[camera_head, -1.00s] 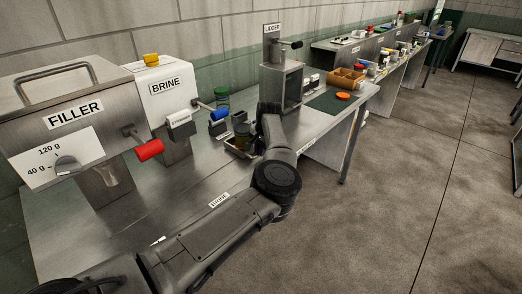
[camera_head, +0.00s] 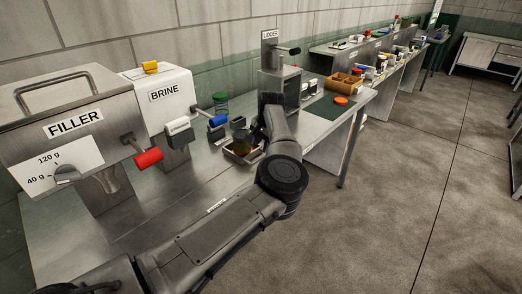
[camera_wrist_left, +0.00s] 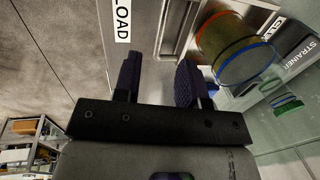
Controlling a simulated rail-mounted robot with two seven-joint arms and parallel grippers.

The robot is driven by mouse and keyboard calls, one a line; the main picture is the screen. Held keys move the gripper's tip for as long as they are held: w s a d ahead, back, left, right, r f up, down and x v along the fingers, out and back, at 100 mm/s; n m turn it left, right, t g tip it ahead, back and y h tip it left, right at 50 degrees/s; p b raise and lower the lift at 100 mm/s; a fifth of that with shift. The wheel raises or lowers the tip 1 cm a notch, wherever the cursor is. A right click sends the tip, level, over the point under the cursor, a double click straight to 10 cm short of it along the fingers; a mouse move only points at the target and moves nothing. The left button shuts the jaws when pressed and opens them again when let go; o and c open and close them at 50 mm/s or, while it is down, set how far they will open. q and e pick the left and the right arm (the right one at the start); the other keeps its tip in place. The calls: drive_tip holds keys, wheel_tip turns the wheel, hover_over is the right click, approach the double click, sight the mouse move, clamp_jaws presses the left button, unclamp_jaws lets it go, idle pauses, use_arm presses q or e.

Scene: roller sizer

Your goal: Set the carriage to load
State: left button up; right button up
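A small metal tray (camera_head: 232,157), which looks like the carriage, sits on the bench beyond the brine machine. A jar (camera_head: 241,142) stands in it. In the left wrist view the jar (camera_wrist_left: 238,48) has an orange rim and a blue band, and it is right of the fingers. A white LOAD label (camera_wrist_left: 122,20) is on the metal surface at the top left of that view. My left gripper (camera_wrist_left: 158,78) has its two dark fingers apart, with metal visible between them; contact cannot be told. In the head view my arm mostly hides it. My right gripper is not in view.
The filler (camera_head: 75,124) and brine machine (camera_head: 160,90) stand at the left, with red (camera_head: 148,158) and blue (camera_head: 218,120) handles sticking out. The lidder (camera_head: 275,75) stands behind my arm. The floor at right is clear.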

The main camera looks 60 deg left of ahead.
use_arm(q)
wheel_tip(320, 180, up, 8)
drive_tip(key=d+p, duration=0.1)
drive_tip(key=shift+w+d+f, duration=0.25)
idle(0.5)
